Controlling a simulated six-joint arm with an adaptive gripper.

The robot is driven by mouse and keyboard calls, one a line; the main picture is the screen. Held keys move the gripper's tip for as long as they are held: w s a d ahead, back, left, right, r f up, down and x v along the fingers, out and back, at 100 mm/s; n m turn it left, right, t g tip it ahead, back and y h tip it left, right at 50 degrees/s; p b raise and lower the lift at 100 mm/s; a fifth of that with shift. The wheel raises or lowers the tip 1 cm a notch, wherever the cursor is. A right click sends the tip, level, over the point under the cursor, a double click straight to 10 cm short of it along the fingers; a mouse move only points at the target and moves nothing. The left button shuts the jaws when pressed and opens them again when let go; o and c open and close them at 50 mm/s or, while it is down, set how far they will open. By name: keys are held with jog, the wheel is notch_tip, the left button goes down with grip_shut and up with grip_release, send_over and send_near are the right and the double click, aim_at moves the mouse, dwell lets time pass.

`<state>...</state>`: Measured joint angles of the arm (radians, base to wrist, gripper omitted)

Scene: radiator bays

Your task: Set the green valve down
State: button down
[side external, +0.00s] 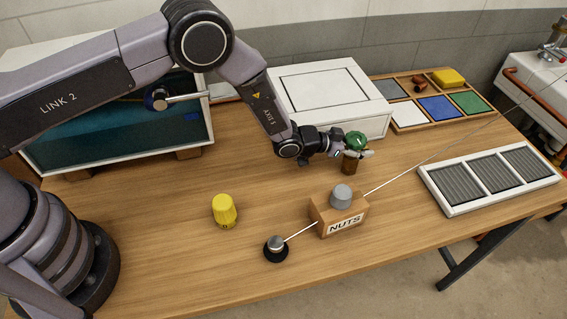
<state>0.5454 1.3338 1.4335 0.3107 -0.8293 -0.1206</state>
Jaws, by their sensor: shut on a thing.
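The green valve (355,139) is held in my gripper (362,152), above the right-middle part of the wooden table. My gripper points to the right and is shut on the valve. A short brown cylinder (350,165) shows directly below the green part. I cannot tell whether it belongs to the valve or stands apart on the table. The fingers hide part of the valve's lower side.
A yellow knob (225,211) stands at front left. A wooden NUTS block (338,217) bears a grey knob (341,197); a thin line runs past it from a black puck (276,254). A white case (329,92), sorting tray (399,127) and grille panel (430,182) surround.

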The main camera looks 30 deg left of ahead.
jog(key=c, duration=0.6)
grip_release()
jog(key=shift+f, duration=0.1)
jog(key=shift+r, duration=0.2)
jog(key=v, duration=1.2)
